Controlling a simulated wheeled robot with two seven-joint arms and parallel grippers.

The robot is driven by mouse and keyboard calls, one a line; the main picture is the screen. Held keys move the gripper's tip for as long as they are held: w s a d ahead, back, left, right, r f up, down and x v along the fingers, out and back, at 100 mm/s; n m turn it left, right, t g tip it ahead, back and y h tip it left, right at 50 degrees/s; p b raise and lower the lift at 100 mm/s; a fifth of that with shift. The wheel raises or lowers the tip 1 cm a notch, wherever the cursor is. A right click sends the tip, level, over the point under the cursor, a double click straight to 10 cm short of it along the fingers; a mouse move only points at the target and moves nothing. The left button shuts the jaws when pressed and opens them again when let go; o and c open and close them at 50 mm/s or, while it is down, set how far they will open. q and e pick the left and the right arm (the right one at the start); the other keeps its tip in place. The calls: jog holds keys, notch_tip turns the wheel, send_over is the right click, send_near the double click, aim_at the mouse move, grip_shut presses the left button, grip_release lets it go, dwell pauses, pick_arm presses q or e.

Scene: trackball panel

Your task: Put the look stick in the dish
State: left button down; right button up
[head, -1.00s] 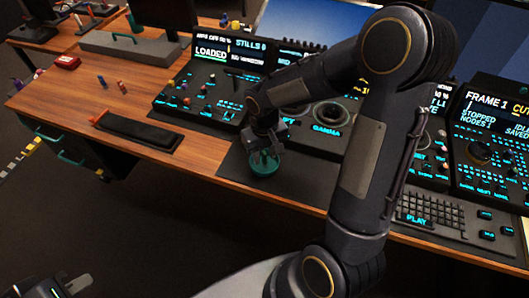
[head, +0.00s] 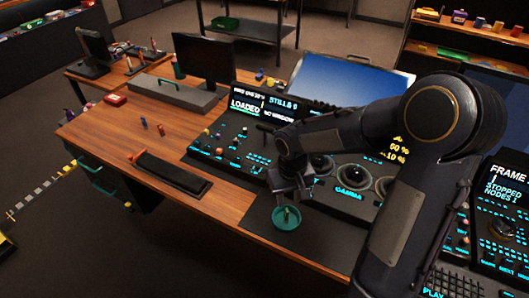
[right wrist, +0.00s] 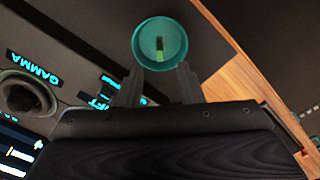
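The teal dish (head: 278,221) stands on the dark mat at the desk's front edge. The look stick, a small green and dark piece (head: 286,213), shows inside the dish. In the right wrist view the dish (right wrist: 142,50) is just beyond the fingertips, with the stick (right wrist: 159,44) near its middle. Whether the stick stands or leans there is hard to tell. My right gripper (head: 291,198) is just above the dish; in the wrist view its fingers (right wrist: 160,77) are apart with nothing between them. My left gripper is out of view.
The lit control panel (head: 230,140) stands behind the dish, with trackball rings (head: 350,176) to the right. A black wrist rest (head: 170,175) lies to the left on the wooden desk (head: 115,140). Small coloured pegs (head: 160,129) stand behind it. Dark mat is clear around the dish.

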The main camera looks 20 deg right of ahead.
jog(key=s+a+r+t+y, duration=0.2)
jog(key=s+r, duration=0.4)
jog(key=s, duration=0.2)
jog(key=s+a+r+t+y, duration=0.1)
jog(key=s+a+r+t, duration=0.1)
jog(key=s+r, duration=0.4)
jog(key=s+t, duration=0.1)
jog(key=s, duration=0.2)
jog(key=shift+m+t+y, duration=0.3)
jog(key=shift+y, duration=0.1)
dwell(0.4)
